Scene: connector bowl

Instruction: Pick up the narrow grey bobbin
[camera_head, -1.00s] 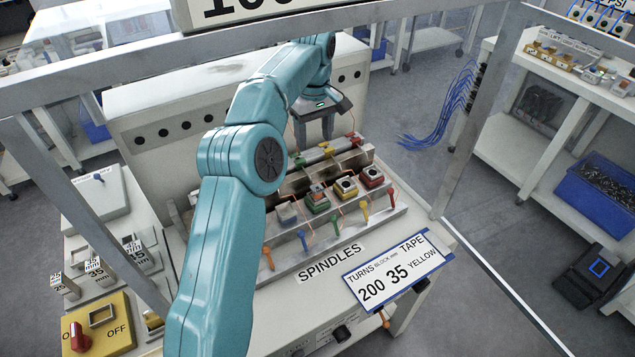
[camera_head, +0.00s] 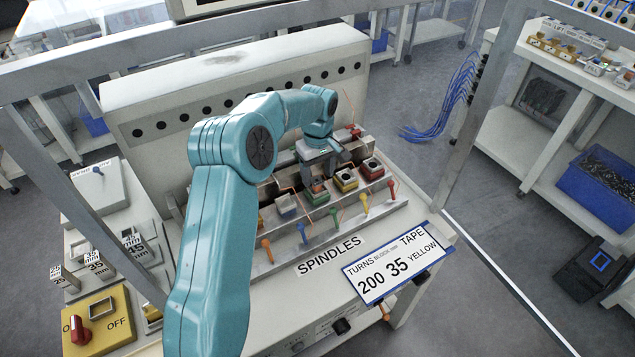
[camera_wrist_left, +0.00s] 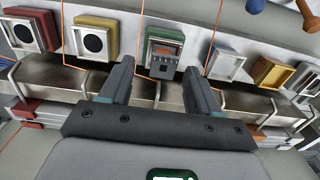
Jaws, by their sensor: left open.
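My left gripper (camera_head: 320,176) points down over the row, close behind the green block (camera_head: 316,194). In the wrist view my left gripper (camera_wrist_left: 158,86) is open, with the green block (camera_wrist_left: 164,50) beyond the gap and nothing held. My right gripper is out of view.
A yellow block (camera_head: 345,180) and a red block (camera_head: 371,168) stand right of the green one. Coloured handles and thin orange wires stand close around the row. A metal ledge (camera_wrist_left: 250,103) lies beneath the fingers. A sign (camera_head: 385,270) is on the front edge.

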